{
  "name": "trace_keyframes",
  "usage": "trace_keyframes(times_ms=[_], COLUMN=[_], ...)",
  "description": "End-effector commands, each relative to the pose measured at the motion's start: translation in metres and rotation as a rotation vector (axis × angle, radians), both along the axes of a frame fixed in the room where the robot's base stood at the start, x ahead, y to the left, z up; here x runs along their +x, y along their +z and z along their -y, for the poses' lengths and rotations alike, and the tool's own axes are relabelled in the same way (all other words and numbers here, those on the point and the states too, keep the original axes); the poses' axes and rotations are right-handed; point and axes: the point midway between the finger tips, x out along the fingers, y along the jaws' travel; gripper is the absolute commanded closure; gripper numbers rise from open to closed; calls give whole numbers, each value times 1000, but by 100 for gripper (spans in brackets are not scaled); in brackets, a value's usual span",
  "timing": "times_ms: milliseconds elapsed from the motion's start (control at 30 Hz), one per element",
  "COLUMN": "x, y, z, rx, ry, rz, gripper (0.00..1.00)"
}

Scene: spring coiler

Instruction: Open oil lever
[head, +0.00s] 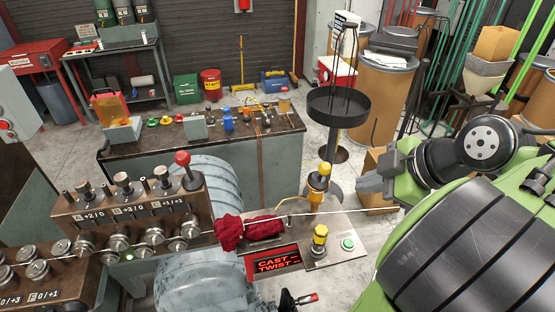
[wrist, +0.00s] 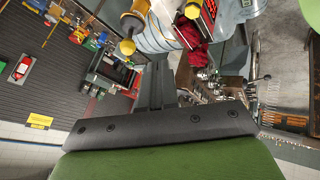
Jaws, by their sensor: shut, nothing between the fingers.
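My gripper (head: 372,184) is shut and empty, at the right of the machine in the head view, with its grey fingers pointing left. No label shows which is the oil lever. In the wrist view, my closed fingers (wrist: 157,85) point at an amber fitting (wrist: 134,25).
A wire runs through red cloth (head: 247,228) across the plate, below my fingers. A lit CAST/TWIST display (head: 277,262) and green button (head: 348,244) are at the front. A black round tray stand (head: 338,105) and workbench (head: 215,140) stand behind.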

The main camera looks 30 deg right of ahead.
Motion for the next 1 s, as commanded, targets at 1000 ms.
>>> trace_keyframes(times_ms=[1000], x=[56], y=[-78], z=[2], rx=[-45], ry=[49], rz=[19], gripper=[100])
